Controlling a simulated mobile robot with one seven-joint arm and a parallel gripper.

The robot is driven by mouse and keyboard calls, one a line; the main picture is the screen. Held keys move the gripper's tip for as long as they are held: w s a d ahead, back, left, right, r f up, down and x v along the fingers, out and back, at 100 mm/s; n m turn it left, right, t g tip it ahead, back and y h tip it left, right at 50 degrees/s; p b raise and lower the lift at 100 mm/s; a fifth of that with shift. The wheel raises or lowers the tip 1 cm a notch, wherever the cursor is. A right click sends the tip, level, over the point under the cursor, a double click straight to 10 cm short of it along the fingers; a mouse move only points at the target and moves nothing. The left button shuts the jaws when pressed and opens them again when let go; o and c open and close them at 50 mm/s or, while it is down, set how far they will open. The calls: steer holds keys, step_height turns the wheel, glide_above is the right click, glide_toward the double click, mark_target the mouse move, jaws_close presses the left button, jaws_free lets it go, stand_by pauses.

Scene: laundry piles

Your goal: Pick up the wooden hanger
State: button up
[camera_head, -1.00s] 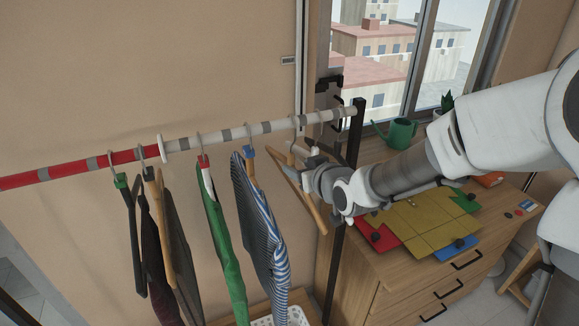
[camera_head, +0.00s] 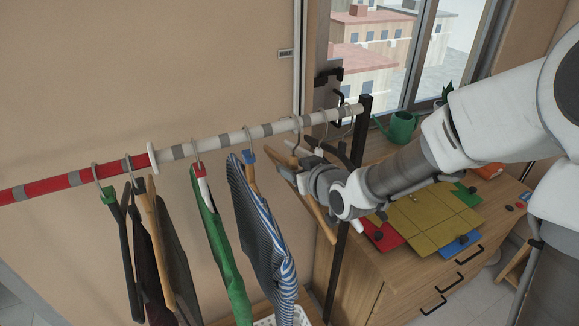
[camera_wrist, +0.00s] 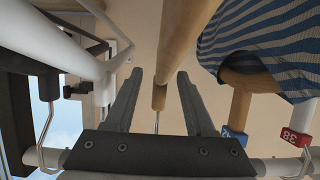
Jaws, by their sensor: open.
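The bare wooden hanger (camera_head: 318,220) hangs by its metal hook near the right end of the rail, right of the striped shirt. My gripper (camera_head: 290,168) is at its upper part in the head view and covers some of it. In the wrist view my open gripper (camera_wrist: 160,75) has one finger on each side of the wooden hanger (camera_wrist: 178,42), with its neck and hook running down between them. A gap shows beside the neck, so the fingers do not look closed on it.
The striped shirt (camera_head: 265,225) hangs close on the left, also beside the fingers in the wrist view (camera_wrist: 262,40). A black hanger (camera_head: 336,152) and the rack's dark post (camera_head: 343,240) are close on the right. The rail (camera_head: 230,138) runs above; a wooden dresser (camera_head: 400,285) stands right.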

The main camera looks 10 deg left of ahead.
steer(key=shift+w+a, duration=0.15)
steer(key=shift+c, duration=0.2)
jaws_close()
stand_by(0.4)
